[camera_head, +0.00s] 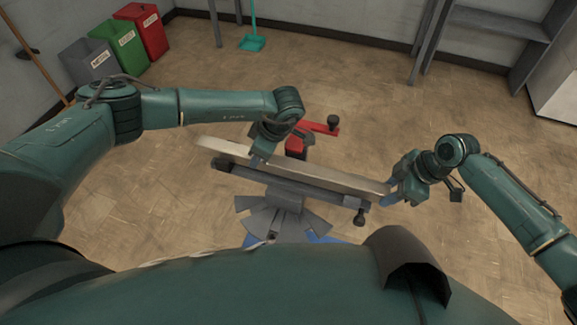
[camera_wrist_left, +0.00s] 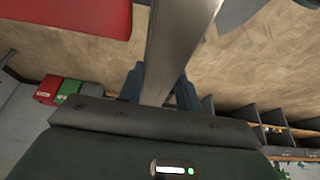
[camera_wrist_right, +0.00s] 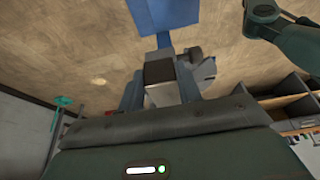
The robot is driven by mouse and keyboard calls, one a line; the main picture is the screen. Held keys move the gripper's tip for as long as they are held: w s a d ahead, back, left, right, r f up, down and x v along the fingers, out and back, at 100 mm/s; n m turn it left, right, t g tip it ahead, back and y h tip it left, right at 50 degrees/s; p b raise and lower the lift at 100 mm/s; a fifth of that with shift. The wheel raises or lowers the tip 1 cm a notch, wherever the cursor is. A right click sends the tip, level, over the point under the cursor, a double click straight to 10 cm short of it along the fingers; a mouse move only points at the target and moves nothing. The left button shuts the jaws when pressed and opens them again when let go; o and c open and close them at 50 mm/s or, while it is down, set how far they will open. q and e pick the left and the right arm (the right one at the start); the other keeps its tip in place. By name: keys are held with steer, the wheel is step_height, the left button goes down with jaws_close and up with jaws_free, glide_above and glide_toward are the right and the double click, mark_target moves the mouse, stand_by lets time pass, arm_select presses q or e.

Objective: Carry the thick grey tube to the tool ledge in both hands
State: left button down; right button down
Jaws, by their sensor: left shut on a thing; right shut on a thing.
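The thick grey tube (camera_head: 330,178) is a long, pale, straight-sided bar, lying slantwise across the middle of the head view. My left gripper (camera_head: 258,158) is shut on it left of its middle; the left wrist view shows the tube (camera_wrist_left: 180,40) running up between the fingers (camera_wrist_left: 159,90). My right gripper (camera_head: 389,192) is shut on its right end; the right wrist view shows the dark end face of the tube (camera_wrist_right: 160,73) between the fingers (camera_wrist_right: 160,92). I cannot tell whether the tube touches the stand below. I cannot identify the tool ledge.
Under the tube is a grey stand (camera_head: 266,222) with a dark crossbar, blue feet and a red arm (camera_head: 318,128) with a black knob. Several bins (camera_head: 118,42) stand at the back left. A grey shelf unit (camera_head: 495,25) stands back right. The floor between is clear.

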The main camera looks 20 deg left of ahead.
arm_select(q)
steer(key=shift+w+r, duration=0.1)
steer(key=shift+r, duration=0.05)
arm_select(e)
steer(key=shift+w+r, duration=0.1)
steer(key=shift+r, duration=0.15)
